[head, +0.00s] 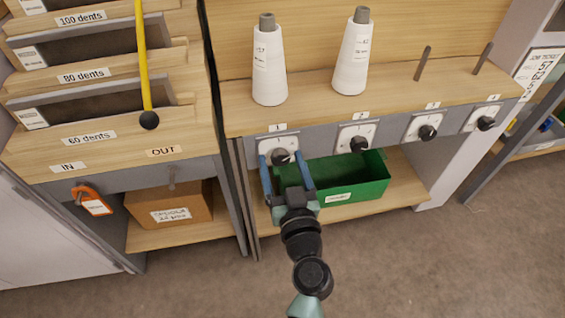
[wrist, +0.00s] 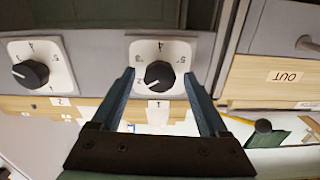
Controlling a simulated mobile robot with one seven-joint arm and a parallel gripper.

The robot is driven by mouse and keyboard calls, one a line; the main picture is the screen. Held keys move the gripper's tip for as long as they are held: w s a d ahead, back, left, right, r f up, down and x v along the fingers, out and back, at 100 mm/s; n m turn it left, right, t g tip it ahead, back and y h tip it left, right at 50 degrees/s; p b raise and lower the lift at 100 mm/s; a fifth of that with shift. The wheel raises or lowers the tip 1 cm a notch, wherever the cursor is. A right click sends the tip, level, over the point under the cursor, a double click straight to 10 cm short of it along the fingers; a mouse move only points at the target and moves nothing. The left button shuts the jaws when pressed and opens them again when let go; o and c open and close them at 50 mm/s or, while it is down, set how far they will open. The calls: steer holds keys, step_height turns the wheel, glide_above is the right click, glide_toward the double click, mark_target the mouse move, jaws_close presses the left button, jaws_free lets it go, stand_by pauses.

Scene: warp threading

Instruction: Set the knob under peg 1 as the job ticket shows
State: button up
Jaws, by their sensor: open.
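The knob under peg 1 (head: 281,155) is black and round with a white pointer line, on a white numbered dial plate. In the wrist view, which shows the dial upside down, the knob (wrist: 159,75) has its pointer toward the lower left, near the 2. My gripper (head: 281,160) is open, one blue finger on each side of this knob, with a visible gap in the wrist view (wrist: 158,75). Peg 1 (head: 267,18) carries a white cone. The job ticket (head: 541,76) at the far right is tilted and partly cut off; its large digits are hard to read.
Knobs 2 (head: 360,145), 3 (head: 427,132) and 4 (head: 486,123) run to the right along the grey rail. A green bin (head: 368,185) stands on the shelf below. A rack with a yellow rod (head: 143,60) is at left. The floor in front is clear.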

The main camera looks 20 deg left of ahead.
jaws_close()
stand_by(0.3)
